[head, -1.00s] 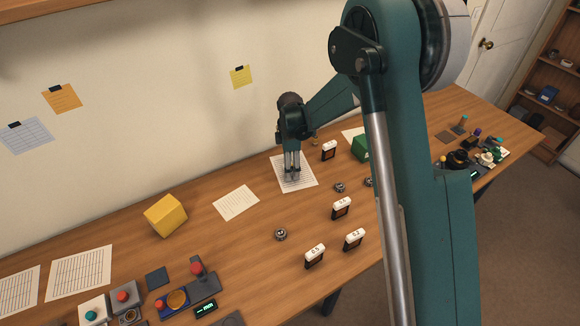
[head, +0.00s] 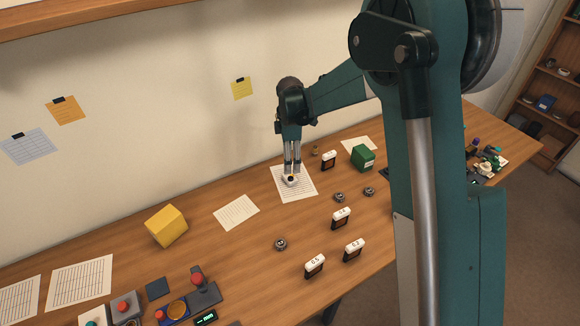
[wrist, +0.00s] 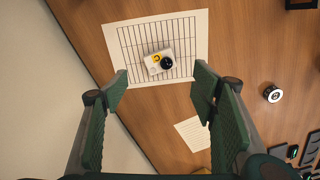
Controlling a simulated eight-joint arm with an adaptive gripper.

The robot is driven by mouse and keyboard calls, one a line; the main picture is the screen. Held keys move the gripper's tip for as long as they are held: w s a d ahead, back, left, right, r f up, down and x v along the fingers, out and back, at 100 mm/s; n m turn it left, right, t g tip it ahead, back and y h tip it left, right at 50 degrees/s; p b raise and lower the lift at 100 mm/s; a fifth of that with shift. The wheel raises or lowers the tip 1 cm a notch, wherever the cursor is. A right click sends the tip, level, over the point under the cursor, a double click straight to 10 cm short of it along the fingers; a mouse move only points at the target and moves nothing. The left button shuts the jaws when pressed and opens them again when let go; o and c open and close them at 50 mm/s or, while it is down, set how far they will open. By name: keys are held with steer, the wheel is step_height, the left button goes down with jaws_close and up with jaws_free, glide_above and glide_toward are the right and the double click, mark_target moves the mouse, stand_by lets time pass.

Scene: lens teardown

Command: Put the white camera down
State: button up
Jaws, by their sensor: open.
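The white camera (head: 290,181) rests on a lined sheet of paper (head: 309,189) on the table. In the wrist view the white camera (wrist: 155,66) shows a black round lens and a yellow patch, and it lies on the grid of the sheet (wrist: 195,22). My gripper (head: 292,168) is just above the camera, pointing down. In the wrist view my gripper (wrist: 161,84) is open, with its green fingers wide apart and nothing between them. The camera lies beyond the fingertips, apart from them.
A black-and-white block (head: 329,160) and a green box (head: 363,157) stand right of the sheet. A small round part (head: 339,197) lies nearer the front. A yellow cube (head: 167,226) and another sheet (head: 236,212) are to the left. Bare table surrounds the sheet.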

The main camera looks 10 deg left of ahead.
steer(key=shift+r, duration=1.3)
steer(key=s+d+r+m+t, duration=0.2)
steer(key=s+d+r+m, duration=0.35)
steer(key=d+r, duration=0.55)
steer(key=s+d+r+m+t, duration=0.1)
steer(key=s+d+r+m, duration=0.55)
steer(key=d, duration=0.75)
steer(key=s+d+r+m+t, duration=0.1)
steer(key=s+d+m+t, duration=0.1)
steer(key=s+d+m, duration=0.3)
steer(key=s+d+r+m+t, duration=0.1)
steer(key=s+d+m, duration=0.4)
steer(key=s+d, duration=0.7)
steer(key=s+t, duration=0.1)
steer(key=s, duration=0.5)
steer(key=shift+s+d+r+m, duration=0.2)
steer(key=shift+s+d+m, duration=0.1)
steer(key=shift+s+d, duration=0.1)
